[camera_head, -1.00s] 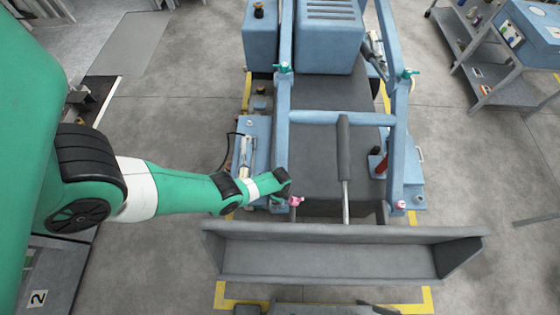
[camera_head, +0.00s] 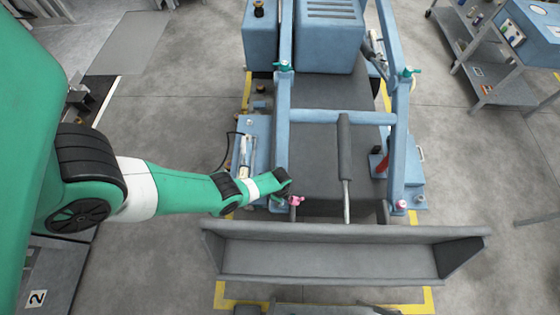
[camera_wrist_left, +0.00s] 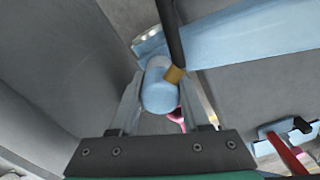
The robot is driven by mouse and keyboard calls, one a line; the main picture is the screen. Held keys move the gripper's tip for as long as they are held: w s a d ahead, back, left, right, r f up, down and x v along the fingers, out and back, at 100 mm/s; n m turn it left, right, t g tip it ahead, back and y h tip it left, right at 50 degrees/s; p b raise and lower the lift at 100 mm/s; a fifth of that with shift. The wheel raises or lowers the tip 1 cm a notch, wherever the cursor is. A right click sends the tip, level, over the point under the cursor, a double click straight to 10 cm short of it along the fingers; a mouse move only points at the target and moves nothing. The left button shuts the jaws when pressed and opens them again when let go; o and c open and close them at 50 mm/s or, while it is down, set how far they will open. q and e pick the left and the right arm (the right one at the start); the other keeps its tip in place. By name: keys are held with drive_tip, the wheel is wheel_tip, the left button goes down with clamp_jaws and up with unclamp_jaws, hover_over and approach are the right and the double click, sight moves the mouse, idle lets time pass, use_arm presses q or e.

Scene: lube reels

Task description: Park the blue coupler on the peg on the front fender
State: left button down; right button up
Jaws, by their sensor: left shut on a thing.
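In the left wrist view, my left gripper (camera_wrist_left: 160,103) is shut on a light-blue cylinder, which looks like the blue coupler (camera_wrist_left: 159,92). A brass collar (camera_wrist_left: 175,74) and a black hose (camera_wrist_left: 172,30) lie at its upper end. In the head view, my left arm's end (camera_head: 272,183) is beside the machine's left boom arm, just behind the bucket; the fingers and coupler are hidden there. The left front fender (camera_head: 254,130) is a blue plate beside that boom arm. I cannot make out the peg. My right gripper is not in view.
The grey bucket (camera_head: 330,259) spans the machine's front.

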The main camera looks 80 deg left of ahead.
use_arm(q)
drive_tip(key=shift+r+p, duration=0.6)
drive_tip(key=r+p, duration=0.2)
drive_tip(key=p, duration=0.1)
drive_tip(key=r+p, duration=0.1)
drive_tip(key=r, duration=0.1)
drive_tip(key=shift+s+d, duration=0.35)
drive_tip(key=s+d+r+p, duration=0.2)
drive_tip(key=d+p, duration=0.1)
drive_tip(key=s+d+r+p, duration=0.3)
drive_tip(key=p, duration=0.1)
drive_tip(key=s+d+r+p, duration=0.2)
drive_tip(key=s+d+p, duration=0.1)
drive_tip(key=shift+s+d+r, duration=0.1)
drive_tip(key=shift+d+r, duration=0.2)
drive_tip(key=shift+r, duration=0.05)
drive_tip(key=shift+s+d, duration=0.15)
